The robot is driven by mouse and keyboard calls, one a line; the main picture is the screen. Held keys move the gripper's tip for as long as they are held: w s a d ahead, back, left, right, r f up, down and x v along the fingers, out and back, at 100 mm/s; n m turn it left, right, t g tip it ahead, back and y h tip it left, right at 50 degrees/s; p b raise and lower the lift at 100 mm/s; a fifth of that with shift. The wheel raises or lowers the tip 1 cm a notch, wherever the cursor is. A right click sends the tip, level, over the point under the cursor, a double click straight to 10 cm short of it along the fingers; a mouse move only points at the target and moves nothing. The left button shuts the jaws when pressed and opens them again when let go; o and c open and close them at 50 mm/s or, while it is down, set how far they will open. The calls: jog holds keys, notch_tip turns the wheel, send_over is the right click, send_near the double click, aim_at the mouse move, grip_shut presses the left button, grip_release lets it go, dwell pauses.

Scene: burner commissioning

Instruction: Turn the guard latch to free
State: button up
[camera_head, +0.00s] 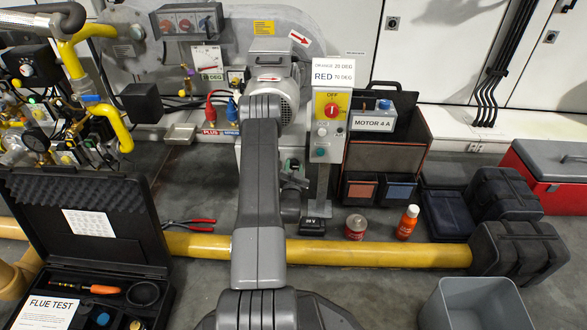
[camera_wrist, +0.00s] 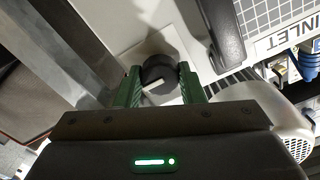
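In the wrist view, a round black knob (camera_wrist: 158,72) with a pale bar mark sits on a light square plate; I take it to be the guard latch. The bar mark lies slightly tilted. My gripper (camera_wrist: 159,80) has its two green fingers on either side of the knob. The fingers appear to meet its sides, with no clear gap. In the head view, my arm covers the place where the gripper works, and neither the fingertips nor the knob can be made out.
A dark curved handle (camera_wrist: 221,35) rises close to the right finger. An INLET label (camera_wrist: 288,35) and blue connectors lie further right. In the head view, a grey switch post with a red knob (camera_head: 332,110) stands right of my arm. A yellow pipe (camera_head: 380,253) crosses the floor.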

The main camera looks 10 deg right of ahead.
jog(key=shift+n, duration=0.4)
jog(key=shift+c, duration=0.4)
jog(key=n, duration=0.3)
jog(key=shift+n, duration=0.4)
jog(key=n, duration=0.4)
jog(key=shift+n, duration=0.3)
jog(key=n, duration=0.8)
jog(key=shift+n, duration=0.3)
jog(key=o, duration=1)
jog(key=p+v, duration=0.4)
jog(key=v, duration=1)
